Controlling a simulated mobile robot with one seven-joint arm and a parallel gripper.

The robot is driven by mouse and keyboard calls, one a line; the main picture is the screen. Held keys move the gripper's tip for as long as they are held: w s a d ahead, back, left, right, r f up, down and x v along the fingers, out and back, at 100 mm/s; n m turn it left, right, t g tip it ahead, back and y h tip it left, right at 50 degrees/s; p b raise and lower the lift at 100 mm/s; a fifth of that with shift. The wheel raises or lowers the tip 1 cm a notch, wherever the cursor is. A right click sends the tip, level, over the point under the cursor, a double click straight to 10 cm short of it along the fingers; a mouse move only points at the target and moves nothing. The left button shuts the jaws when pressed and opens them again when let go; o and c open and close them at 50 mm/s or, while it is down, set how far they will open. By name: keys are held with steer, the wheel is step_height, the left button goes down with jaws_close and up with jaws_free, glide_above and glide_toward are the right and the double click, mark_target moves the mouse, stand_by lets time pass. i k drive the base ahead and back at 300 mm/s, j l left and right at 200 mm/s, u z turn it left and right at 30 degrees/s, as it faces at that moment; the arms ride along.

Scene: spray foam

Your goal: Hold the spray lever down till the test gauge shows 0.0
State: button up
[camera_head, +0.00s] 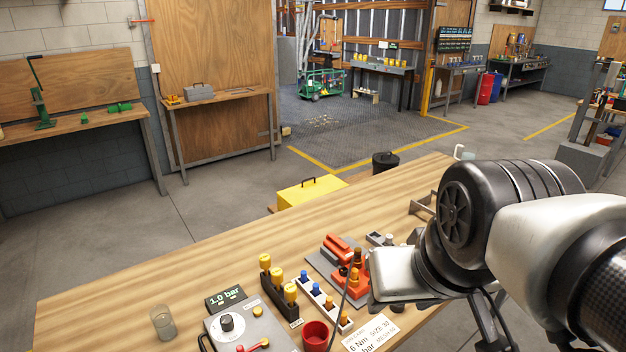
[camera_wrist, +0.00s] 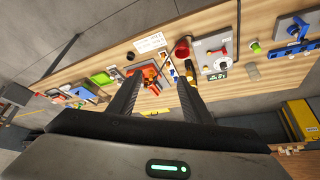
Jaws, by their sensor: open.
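The test gauge (camera_head: 225,298) is a dark display at the front of the wooden bench and reads 1.0 bar. It belongs to a grey box (camera_head: 222,342) with a round dial and a small red lever (camera_head: 254,345). The box also shows in the wrist view (camera_wrist: 210,64), with its red lever (camera_wrist: 223,47). I cannot tell for sure whether this is the spray lever. My gripper (camera_wrist: 160,72) is open and empty above the bench, its fingers on either side of an orange-red device (camera_wrist: 150,78) below. In the head view my arm hides the fingers.
A red cup (camera_head: 316,335) stands right of the box. A glass jar (camera_head: 163,322) is at left. A red clamp-like tool (camera_head: 337,247) is near my gripper.

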mark_target(331, 236)
steer(key=i+l+u, duration=0.25)
steer(key=l, duration=0.2)
steer(key=i+l+u, duration=0.1)
steer(key=l+u, duration=0.2)
steer(key=l, duration=0.15)
steer(key=i+l+u, duration=0.1)
steer(key=l+u, duration=0.15)
steer(key=l, duration=0.3)
steer(key=l+u, duration=0.3)
steer(key=l, duration=0.2)
